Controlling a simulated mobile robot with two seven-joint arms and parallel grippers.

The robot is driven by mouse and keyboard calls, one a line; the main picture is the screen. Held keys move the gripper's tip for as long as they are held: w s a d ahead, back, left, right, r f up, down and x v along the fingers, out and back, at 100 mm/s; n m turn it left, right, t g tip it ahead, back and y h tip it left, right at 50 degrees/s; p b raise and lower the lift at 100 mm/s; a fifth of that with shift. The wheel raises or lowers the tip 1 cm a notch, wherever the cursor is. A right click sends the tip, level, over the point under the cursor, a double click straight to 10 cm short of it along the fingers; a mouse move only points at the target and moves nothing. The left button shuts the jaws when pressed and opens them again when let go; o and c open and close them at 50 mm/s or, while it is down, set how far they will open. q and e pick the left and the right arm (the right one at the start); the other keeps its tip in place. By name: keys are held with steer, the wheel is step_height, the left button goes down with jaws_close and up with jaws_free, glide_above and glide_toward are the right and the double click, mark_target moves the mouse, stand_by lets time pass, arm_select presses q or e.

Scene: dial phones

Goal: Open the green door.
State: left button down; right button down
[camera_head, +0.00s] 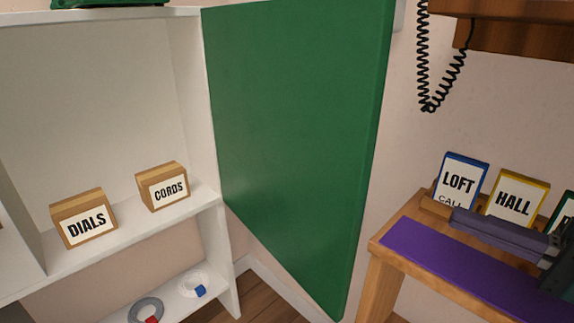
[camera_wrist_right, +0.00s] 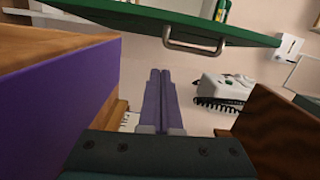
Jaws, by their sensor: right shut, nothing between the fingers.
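The green door (camera_head: 295,140) stands swung out from the right side of the white cabinet, its broad face toward the head camera. The cabinet's shelves are exposed. In the right wrist view the door (camera_wrist_right: 130,24) crosses the top, with a metal bar handle (camera_wrist_right: 195,42) on it. My right gripper (camera_head: 453,216) is over the wooden table, its fingers pointing left toward the door and apart from it. In the right wrist view its fingers (camera_wrist_right: 160,72) are together and empty, below the handle in the picture and not touching it. My left gripper is not in view.
Boxes marked DIALS (camera_head: 85,220) and CORDS (camera_head: 163,188) stand on a shelf, with coils below. The wooden table (camera_head: 385,250) bears a purple mat (camera_head: 430,258) and LOFT (camera_head: 460,180) and HALL (camera_head: 516,200) cards. A coiled cord (camera_head: 423,60) hangs above. A white phone (camera_wrist_right: 222,88) shows in the wrist view.

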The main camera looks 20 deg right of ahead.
steer(key=shift+d+m, duration=0.15)
steer(key=shift+m, duration=0.25)
steer(key=shift+w, duration=0.25)
steer(key=b+x, duration=0.2)
steer(key=x, duration=0.7)
steer(key=shift+w+a+f, duration=0.1)
steer(key=shift+w+a, duration=0.1)
steer(key=shift+a, duration=0.15)
steer(key=a, duration=0.2)
steer(key=s+a, duration=0.1)
steer(key=shift+a+p, duration=0.35)
steer(key=shift+a, duration=0.05)
steer(key=shift+a, duration=0.1)
